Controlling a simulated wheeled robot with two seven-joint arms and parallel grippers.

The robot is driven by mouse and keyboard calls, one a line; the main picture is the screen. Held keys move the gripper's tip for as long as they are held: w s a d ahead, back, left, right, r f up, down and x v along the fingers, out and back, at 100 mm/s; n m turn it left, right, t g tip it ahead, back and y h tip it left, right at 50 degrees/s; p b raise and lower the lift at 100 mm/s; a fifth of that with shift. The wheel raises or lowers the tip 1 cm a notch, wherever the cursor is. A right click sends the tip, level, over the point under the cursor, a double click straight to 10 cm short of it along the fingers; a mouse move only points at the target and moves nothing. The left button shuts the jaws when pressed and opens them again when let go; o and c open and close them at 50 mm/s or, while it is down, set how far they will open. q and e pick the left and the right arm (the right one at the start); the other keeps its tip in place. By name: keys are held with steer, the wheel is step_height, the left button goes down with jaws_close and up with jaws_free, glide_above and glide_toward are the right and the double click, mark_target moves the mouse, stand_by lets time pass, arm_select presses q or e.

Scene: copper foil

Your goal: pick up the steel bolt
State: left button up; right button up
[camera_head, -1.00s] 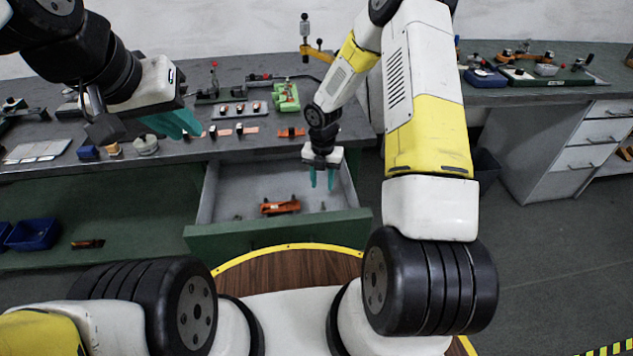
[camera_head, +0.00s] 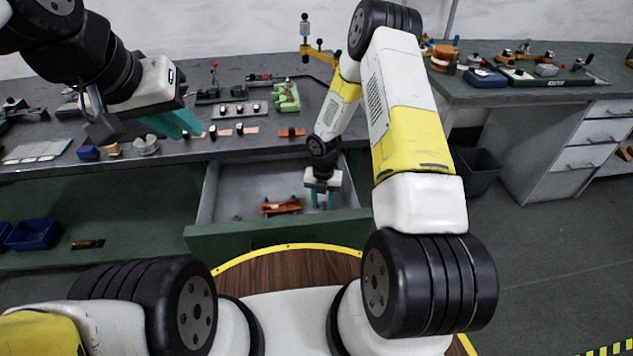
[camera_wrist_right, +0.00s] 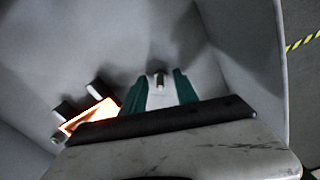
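A small steel bolt (camera_wrist_right: 159,80) stands in the open drawer (camera_head: 212,197), and the right wrist view shows it between the two teal fingers of my right gripper (camera_wrist_right: 160,88). The fingers are apart with gaps on both sides of the bolt. In the head view my right gripper (camera_head: 322,201) points down into the right part of the drawer and hides that bolt. A second small metal piece (camera_wrist_right: 57,137) lies at the left in the wrist view. My left gripper (camera_head: 180,126) hangs over the bench's left part; its finger gap is unclear.
An orange part (camera_head: 281,206) with dark ends lies in the drawer, left of my right gripper; it also shows in the wrist view (camera_wrist_right: 90,115). The drawer walls enclose the gripper. The bench (camera_head: 235,148) above carries several small parts and a green fixture (camera_head: 286,97).

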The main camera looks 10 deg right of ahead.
jaws_close()
steer(key=shift+r, duration=0.15)
